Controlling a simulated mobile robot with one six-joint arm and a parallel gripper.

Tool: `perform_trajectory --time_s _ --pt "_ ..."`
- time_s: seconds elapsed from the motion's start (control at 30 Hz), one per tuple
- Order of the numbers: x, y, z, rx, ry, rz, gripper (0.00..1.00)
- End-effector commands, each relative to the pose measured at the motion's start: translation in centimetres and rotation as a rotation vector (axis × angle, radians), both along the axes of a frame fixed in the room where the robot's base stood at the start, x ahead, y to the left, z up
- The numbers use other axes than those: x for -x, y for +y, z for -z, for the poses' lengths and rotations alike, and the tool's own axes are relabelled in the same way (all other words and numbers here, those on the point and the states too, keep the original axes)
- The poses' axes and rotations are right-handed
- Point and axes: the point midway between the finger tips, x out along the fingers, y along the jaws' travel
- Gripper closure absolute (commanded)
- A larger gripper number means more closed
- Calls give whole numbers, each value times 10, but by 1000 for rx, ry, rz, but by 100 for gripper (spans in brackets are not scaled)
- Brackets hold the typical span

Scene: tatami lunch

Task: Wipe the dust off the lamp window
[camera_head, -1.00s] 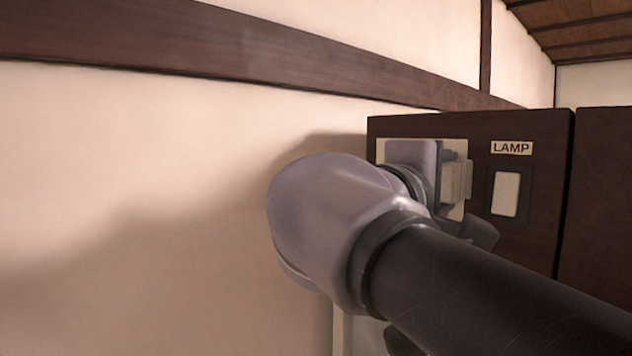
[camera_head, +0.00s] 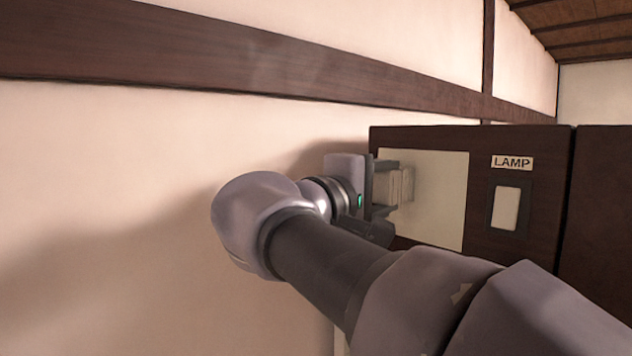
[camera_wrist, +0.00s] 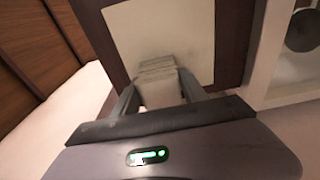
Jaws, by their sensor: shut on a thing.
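The lamp window is a pale cream pane (camera_head: 440,215) in the dark wooden cabinet front, left of the LAMP label. It also fills the upper middle of the wrist view (camera_wrist: 180,35). My gripper (camera_head: 385,190) is at the left part of the window, shut on a pale folded cloth (camera_head: 404,186). In the wrist view the cloth (camera_wrist: 158,88) sits between both fingers, over one end of the pane. I cannot tell whether it touches the pane.
A pale switch (camera_head: 506,208) in a dark frame sits under the LAMP label (camera_head: 512,162), right of the window. A plain plaster wall (camera_head: 110,200) lies to the left. In the wrist view, a pale recess with a round dark thing (camera_wrist: 305,30) is at the right.

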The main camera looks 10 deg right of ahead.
Motion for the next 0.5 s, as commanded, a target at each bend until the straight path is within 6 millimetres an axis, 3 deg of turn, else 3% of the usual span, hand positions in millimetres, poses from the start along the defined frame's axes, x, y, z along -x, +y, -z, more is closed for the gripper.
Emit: perform_trajectory --time_s 0.2,0.5 --pt "-8 5 0 1 1 0 82" --pt "-1 15 1 -1 1 -1 82"
